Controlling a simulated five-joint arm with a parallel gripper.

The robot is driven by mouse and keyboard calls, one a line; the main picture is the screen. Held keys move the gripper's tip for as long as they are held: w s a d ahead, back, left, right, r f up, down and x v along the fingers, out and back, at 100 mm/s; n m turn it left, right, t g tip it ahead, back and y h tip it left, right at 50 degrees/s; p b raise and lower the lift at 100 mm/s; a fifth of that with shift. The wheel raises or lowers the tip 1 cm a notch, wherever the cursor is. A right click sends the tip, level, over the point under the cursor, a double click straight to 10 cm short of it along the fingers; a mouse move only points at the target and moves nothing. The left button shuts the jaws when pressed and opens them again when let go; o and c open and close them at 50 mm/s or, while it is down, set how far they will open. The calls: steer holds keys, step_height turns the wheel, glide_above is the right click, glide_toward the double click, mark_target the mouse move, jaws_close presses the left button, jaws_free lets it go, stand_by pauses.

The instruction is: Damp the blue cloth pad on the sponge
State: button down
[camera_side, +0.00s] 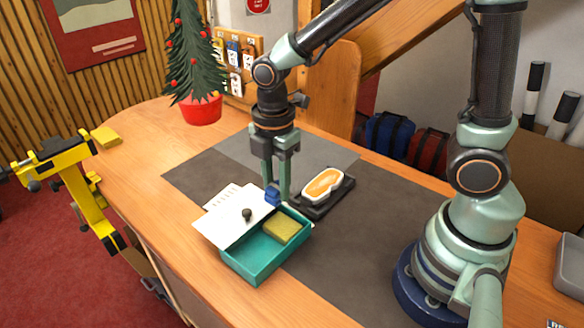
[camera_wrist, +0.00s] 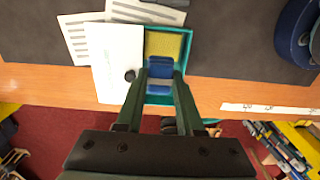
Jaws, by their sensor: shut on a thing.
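My gripper (camera_side: 275,190) is shut on the blue cloth pad (camera_side: 272,195), pointing down at the far edge of the teal box. In the wrist view the blue pad (camera_wrist: 160,68) sits between the fingertips, just below the yellow sponge in the picture. The sponge (camera_side: 283,229) lies inside the teal box (camera_side: 250,264), toward its right end, and it also shows in the wrist view (camera_wrist: 163,44). The pad appears apart from the sponge; its height over the box is hard to judge.
A black tray (camera_side: 345,193) with an orange and white oval block (camera_side: 323,185) stands close right of my gripper. Printed papers (camera_wrist: 78,38) lie beside the lid. A potted tree (camera_side: 200,108) stands at the back. The grey mat (camera_side: 370,240) is clear on the right.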

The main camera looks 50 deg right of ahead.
steer(key=shift+s+d+f, duration=0.2)
steer(key=shift+d+f, duration=0.4)
steer(key=shift+f, duration=0.2)
glide_above(283, 225)
steer(key=shift+f, duration=2.85)
steer(key=shift+f, duration=0.6)
steer(key=shift+r, duration=3.55)
steer(key=shift+w+d+r+m, duration=0.15)
steer(key=shift+d+r+m, duration=0.05)
steer(key=shift+m, duration=0.3)
steer(key=w+d+r+m, duration=0.1)
steer(key=d+r+m, duration=0.6)
steer(key=m, duration=1)
steer(key=shift+d, duration=0.35)
